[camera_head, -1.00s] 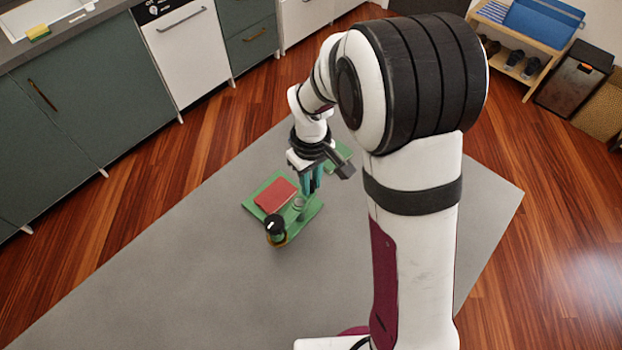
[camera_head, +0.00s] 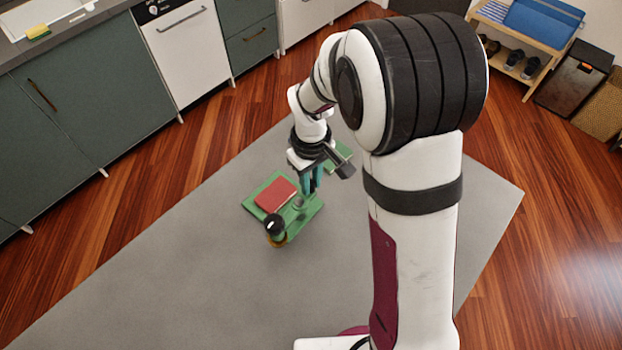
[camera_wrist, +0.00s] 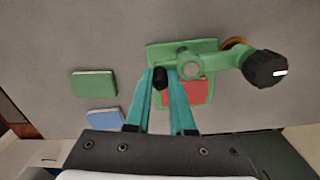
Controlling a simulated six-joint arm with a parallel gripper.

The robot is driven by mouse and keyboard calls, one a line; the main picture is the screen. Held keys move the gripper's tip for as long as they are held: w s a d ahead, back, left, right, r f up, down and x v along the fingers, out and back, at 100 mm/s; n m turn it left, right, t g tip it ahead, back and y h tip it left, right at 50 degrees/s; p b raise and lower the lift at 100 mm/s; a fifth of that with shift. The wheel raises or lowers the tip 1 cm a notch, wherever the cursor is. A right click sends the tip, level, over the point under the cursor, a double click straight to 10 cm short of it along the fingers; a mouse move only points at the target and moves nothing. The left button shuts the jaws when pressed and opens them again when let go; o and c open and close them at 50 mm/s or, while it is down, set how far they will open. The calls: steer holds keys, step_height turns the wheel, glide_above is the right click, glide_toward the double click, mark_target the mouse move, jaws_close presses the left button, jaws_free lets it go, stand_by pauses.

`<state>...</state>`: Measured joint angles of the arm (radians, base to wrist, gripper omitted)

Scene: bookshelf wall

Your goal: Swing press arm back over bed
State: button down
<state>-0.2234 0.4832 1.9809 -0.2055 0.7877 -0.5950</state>
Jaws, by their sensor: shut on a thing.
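The press has a green base (camera_head: 257,188), a red bed pad (camera_head: 276,195) and a green swing arm with a dark knob (camera_head: 274,224) at its near end. In the wrist view the green swing arm (camera_wrist: 220,61) runs left from the black knob (camera_wrist: 265,68) past a grey round part (camera_wrist: 190,69). The red bed (camera_wrist: 197,93) is partly covered by the arm and a finger. My gripper (camera_head: 311,184), with teal fingers, is at the arm's free end. It is shut on the black handle (camera_wrist: 160,78), between the fingertips in the wrist view.
A green block (camera_wrist: 93,84) and a blue block (camera_wrist: 105,118) lie on the grey mat left of the press in the wrist view. The mat (camera_head: 170,270) is otherwise clear around the press. Cabinets (camera_head: 95,105) stand along the far left.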

stand_by(0.7)
steer(key=shift+s+d+m, duration=0.1)
steer(key=shift+s+m, duration=0.85)
steer(key=shift+m, duration=2.15)
steer(key=shift+s+d+m, duration=0.1)
steer(key=shift+s+m, duration=0.9)
steer(key=shift+m, duration=2.1)
steer(key=shift+s+m, duration=0.95)
steer(key=shift+m, duration=2.15)
steer(key=c, duration=1.1)
jaws_free()
steer(key=shift+o, duration=0.2)
